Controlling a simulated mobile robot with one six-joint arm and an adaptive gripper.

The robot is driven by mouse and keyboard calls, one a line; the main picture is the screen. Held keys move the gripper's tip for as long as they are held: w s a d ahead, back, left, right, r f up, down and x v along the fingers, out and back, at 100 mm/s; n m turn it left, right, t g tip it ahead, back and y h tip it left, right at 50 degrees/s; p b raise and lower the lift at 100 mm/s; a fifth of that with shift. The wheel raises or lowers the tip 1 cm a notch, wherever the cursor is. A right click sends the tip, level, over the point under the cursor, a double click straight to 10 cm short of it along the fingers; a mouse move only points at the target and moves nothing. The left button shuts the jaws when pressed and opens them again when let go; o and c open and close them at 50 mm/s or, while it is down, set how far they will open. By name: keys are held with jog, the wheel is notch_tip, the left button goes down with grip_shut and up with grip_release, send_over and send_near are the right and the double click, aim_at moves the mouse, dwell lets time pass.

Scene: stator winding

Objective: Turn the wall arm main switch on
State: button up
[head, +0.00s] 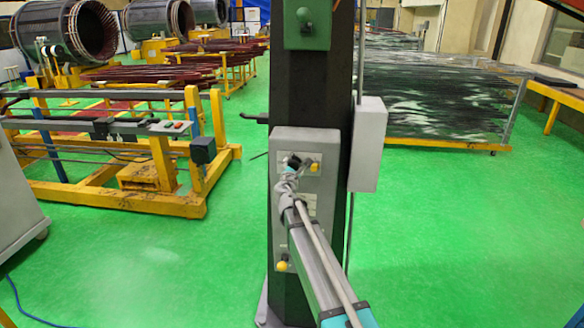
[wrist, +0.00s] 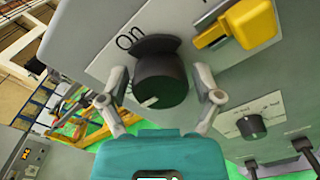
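The main switch is a black rotary knob on the grey control box (head: 312,215), which is fixed to a dark column. In the wrist view the knob (wrist: 160,75) is large, beside a white label plate reading "On". A white mark on the knob points to the lower left, away from that word. My gripper (wrist: 162,88) is open, with one finger on each side of the knob and visible gaps between. In the head view my gripper (head: 288,180) is up against the box's upper part and partly hides the knob.
A yellow switch (wrist: 238,28) sits right beside the knob, close to my right finger. A smaller black knob (wrist: 252,127) is on the box to the lower right. A grey side box (head: 368,145) hangs right of the column. Green floor is clear on the right.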

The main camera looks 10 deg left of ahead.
jog(key=c, duration=0.6)
jog(key=shift+a, duration=0.15)
jog(key=shift+c, duration=0.4)
